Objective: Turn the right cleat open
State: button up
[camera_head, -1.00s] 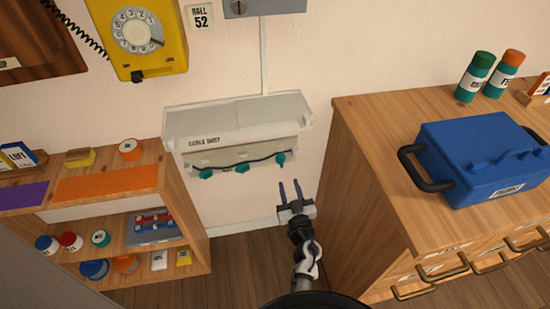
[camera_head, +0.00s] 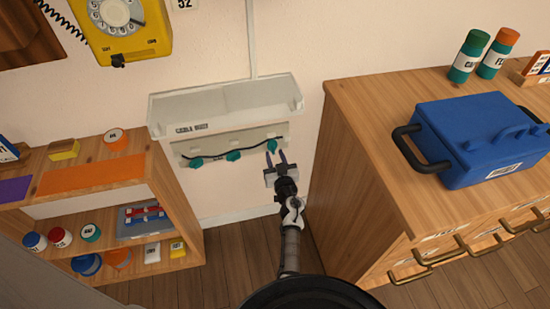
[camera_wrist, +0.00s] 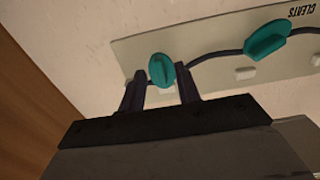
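Three teal cleats sit in a row on a pale wall panel (camera_head: 215,151) below a shelf tray, with a dark cord running along them. The right cleat (camera_head: 271,146) is at the panel's right end. In the wrist view this cleat (camera_wrist: 161,70) appears upright, with the middle cleat (camera_wrist: 265,40) to its right. My gripper (camera_head: 277,155) is open and empty, just below the right cleat in the head view. In the wrist view its two fingers (camera_wrist: 159,78) appear on either side of the right cleat; whether they touch it I cannot tell.
A wooden cabinet (camera_head: 335,180) with a blue toolbox (camera_head: 480,135) stands close to the right of my arm. A low wooden shelf (camera_head: 180,215) with small jars is on the left. The white tray (camera_head: 220,105) juts out above the cleats.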

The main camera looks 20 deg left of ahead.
jog(key=shift+w+a, duration=0.2)
jog(key=shift+w, duration=0.1)
jog(key=shift+c, duration=0.4)
grip_shut()
